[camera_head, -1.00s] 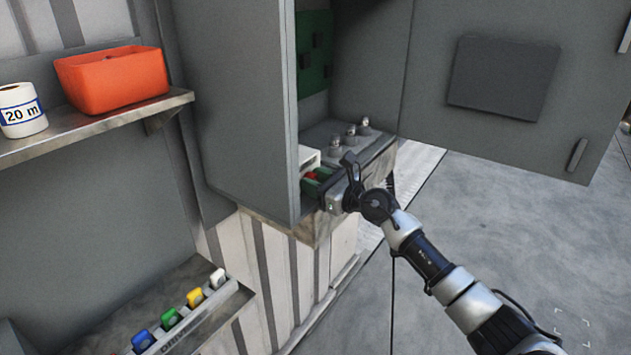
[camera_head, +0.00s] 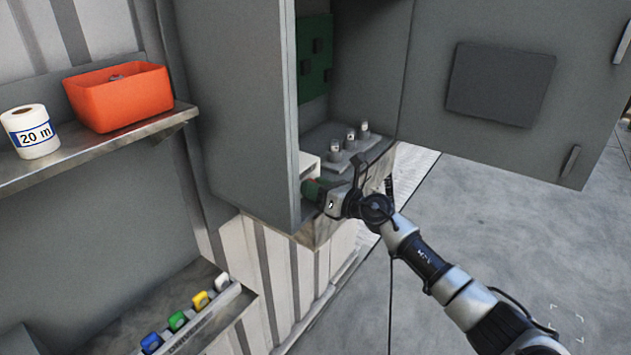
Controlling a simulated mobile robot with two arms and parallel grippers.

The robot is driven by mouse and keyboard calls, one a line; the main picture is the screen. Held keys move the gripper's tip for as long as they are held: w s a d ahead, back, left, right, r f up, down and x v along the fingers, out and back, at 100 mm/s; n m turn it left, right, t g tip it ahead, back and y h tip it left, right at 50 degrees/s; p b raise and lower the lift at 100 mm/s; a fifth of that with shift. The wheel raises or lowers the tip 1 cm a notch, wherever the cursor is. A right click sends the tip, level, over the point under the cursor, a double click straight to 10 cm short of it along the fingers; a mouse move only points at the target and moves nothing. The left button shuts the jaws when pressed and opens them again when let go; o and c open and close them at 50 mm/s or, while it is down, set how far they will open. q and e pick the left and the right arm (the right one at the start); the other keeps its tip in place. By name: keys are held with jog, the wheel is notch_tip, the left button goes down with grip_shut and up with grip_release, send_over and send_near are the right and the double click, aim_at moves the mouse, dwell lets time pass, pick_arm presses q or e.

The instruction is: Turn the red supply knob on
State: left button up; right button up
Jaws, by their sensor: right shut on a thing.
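The red supply knob (camera_head: 306,182) is inside the open grey cabinet, low beside its left wall. My right gripper (camera_head: 324,197) reaches in from the right at the cabinet's lower front edge and is shut on the knob. The fingertips are partly hidden, and the knob's turn angle cannot be read. My left gripper is not in view.
The open cabinet door (camera_head: 430,110) stands to the right. Several small metal fittings (camera_head: 350,140) stand on the cabinet floor behind my gripper. A shelf (camera_head: 80,152) at left holds an orange bin (camera_head: 120,100) and a white roll (camera_head: 32,135).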

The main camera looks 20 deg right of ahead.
jog(key=shift+m+p, duration=0.45)
jog(key=shift+m, duration=0.35)
jog(key=o, duration=0.9)
jog(key=shift+f, duration=0.15)
